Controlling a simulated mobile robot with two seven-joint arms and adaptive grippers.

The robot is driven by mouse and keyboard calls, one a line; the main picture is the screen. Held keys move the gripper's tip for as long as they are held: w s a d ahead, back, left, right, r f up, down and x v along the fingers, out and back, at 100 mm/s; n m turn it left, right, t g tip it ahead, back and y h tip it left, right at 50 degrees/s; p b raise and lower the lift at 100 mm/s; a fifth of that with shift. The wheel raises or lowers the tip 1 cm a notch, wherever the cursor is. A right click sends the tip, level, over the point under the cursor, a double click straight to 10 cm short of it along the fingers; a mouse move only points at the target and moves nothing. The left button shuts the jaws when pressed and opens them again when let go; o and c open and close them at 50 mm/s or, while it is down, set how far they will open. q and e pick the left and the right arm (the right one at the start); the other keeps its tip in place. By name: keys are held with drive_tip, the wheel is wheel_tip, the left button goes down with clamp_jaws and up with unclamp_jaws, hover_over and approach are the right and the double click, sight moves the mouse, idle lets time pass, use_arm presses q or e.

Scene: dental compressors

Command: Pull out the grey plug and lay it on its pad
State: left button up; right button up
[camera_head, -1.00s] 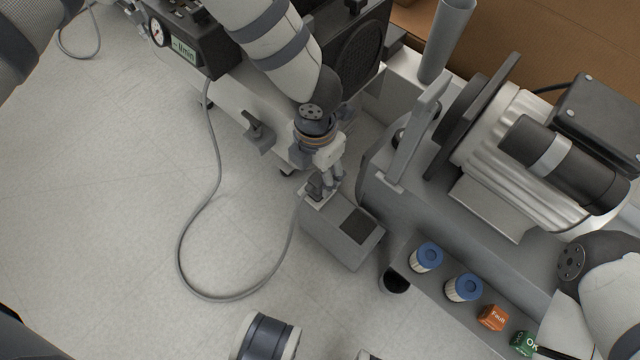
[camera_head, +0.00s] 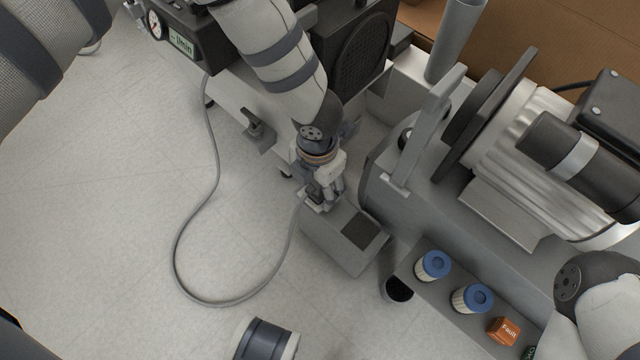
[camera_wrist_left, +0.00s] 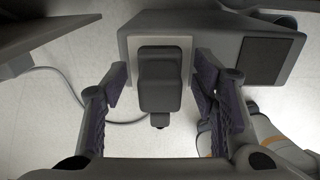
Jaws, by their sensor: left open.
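The grey plug (camera_wrist_left: 159,80) sits upright in a pale square socket plate on top of a grey box (camera_head: 330,240); in the head view my gripper mostly hides it. A grey cable runs from the box across the floor. The dark square pad (camera_head: 360,230) lies on the same box, right of the plug; it also shows in the wrist view (camera_wrist_left: 268,60). My left gripper (camera_head: 322,194) is open, and in the wrist view its fingers (camera_wrist_left: 160,85) stand on both sides of the plug with gaps. My right arm shows at the lower right, its gripper out of frame.
A large grey compressor with a ribbed motor (camera_head: 525,150) stands right of the box. Blue-topped filters (camera_head: 433,265) and an orange Fault cube (camera_head: 503,331) sit on a ledge below it. A gauge unit (camera_head: 180,35) is at upper left. Open floor lies left of the cable (camera_head: 178,250).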

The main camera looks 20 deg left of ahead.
idle(0.6)
use_arm(q)
drive_tip(key=shift+c, duration=0.5)
clamp_jaws()
drive_tip(key=shift+r+p, duration=1.75)
drive_tip(key=shift+r, duration=1.3)
